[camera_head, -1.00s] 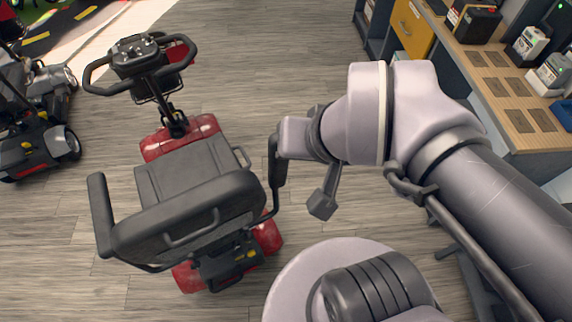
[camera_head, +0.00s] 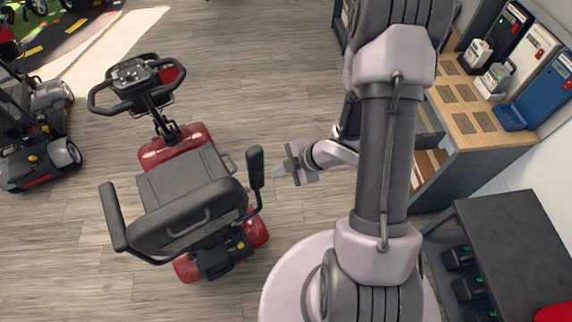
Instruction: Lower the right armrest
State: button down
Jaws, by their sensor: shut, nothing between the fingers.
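A red mobility scooter (camera_head: 176,148) stands left of centre, its black seat (camera_head: 185,180) seen from behind and above. The right armrest (camera_head: 256,168) is a dark pad on a bent bar beside the backrest (camera_head: 188,216). It looks steep, but its exact angle is hard to tell. The left armrest (camera_head: 113,217) shows longer on the other side. My gripper (camera_head: 275,171) is shut and empty, just right of the right armrest, its fingertips toward the pad. A small gap shows between them in the picture; depth is unclear.
A wooden-topped bench (camera_head: 478,120) with chargers and a dark table (camera_head: 520,250) stand at the right. Another scooter (camera_head: 38,130) stands at the far left. Open wooden floor lies beyond my gripper, toward the top.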

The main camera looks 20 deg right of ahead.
jog(key=w+a+f, duration=0.1)
jog(key=w+f, duration=0.1)
jog(key=w, duration=0.3)
jog(key=shift+w+a, duration=0.2)
jog(key=shift+a, duration=0.2)
jog(key=shift+r+p, duration=0.2)
jog(key=shift+p, duration=0.15)
